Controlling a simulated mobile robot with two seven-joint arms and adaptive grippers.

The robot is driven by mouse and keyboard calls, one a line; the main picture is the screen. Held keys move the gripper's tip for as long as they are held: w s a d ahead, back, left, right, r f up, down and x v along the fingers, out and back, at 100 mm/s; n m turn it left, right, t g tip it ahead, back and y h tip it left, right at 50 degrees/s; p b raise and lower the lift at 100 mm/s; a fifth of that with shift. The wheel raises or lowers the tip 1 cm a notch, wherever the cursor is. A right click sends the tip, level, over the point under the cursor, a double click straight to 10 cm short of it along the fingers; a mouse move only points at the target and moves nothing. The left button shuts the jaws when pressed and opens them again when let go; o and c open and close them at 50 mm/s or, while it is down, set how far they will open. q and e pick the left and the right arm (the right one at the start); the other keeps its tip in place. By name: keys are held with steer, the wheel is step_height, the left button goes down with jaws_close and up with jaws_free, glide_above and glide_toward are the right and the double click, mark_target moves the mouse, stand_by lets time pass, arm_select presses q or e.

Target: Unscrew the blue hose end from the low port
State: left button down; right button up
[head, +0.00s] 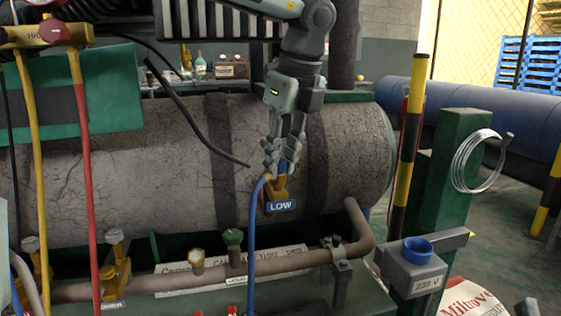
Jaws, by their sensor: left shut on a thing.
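The low port is a brass fitting (276,188) on the front of the big grey tank, with a blue LOW tag (281,206) below it. The blue hose (251,245) rises from the bottom of the head view and bends over at the port. My left gripper (283,165) points down from above and is shut on the blue hose end (282,168) at the port. The fingers cover most of the hose end, so I cannot tell whether its thread is still engaged. My right gripper is not in view.
The gauge manifold (45,34) hangs at upper left with yellow (33,130) and red (80,130) hoses. A brown pipe (290,262) with valves runs below the tank. A grey box with a blue cup (417,250) and a green post (455,180) stand at right.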

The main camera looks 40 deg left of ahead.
mark_target(281, 161)
arm_select(q)
steer(key=shift+r, duration=0.15)
steer(key=shift+r+p, duration=1.65)
steer(key=shift+r, duration=0.7)
